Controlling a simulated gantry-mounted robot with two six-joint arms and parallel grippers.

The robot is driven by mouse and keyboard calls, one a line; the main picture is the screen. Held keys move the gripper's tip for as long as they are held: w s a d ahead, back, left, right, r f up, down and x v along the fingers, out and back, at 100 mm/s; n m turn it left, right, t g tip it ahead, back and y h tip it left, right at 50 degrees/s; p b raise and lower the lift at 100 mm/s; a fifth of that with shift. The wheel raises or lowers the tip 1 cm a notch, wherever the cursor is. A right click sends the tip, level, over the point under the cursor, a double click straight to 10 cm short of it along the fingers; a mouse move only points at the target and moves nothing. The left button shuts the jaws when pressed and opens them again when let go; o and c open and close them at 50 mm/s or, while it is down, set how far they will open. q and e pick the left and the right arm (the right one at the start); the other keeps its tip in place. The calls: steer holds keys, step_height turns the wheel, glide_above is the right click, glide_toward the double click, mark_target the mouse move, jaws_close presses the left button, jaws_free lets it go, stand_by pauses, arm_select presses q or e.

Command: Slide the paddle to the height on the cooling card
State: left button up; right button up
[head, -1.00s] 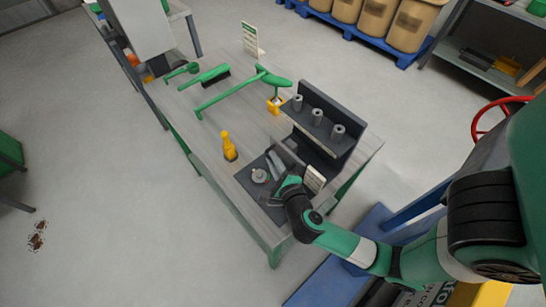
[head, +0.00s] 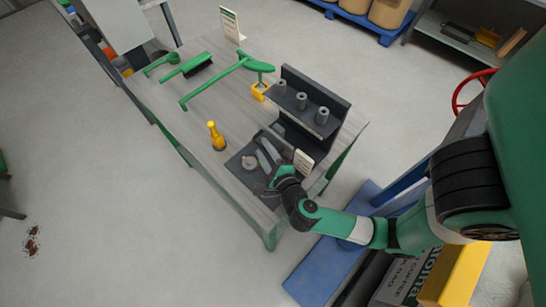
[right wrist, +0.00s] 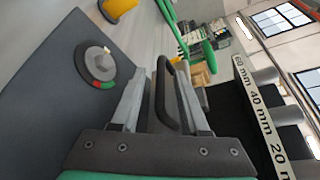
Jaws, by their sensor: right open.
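My right gripper (head: 276,170) reaches over the front of the bench, by the dark stand. In the right wrist view its two grey fingers (right wrist: 163,78) are apart. A black loop-shaped handle (right wrist: 169,100) stands between them, with gaps visible; it may be the paddle, and contact is unclear. A white scale (right wrist: 262,110) marked 60, 40 and 20 mm stands to its right. A small white plate (head: 304,162) by the stand shows in the head view. A white card with a green header (head: 231,25) stands at the far bench end, its text too small to read. My left gripper is out of view.
A round grey knob (right wrist: 97,62) with red and green marks sits on a dark plate left of the fingers. The dark stand (head: 323,115) carries grey cylinders. A yellow bottle (head: 216,136), green brush (head: 185,65) and long green tool (head: 215,83) lie or stand on the bench.

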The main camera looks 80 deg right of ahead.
steer(key=p+v, duration=0.1)
steer(key=v, duration=0.7)
steer(key=shift+a, duration=0.1)
steer(key=shift+s+a+r, duration=0.15)
steer(key=shift+s+a, duration=0.2)
steer(key=shift+s, duration=0.15)
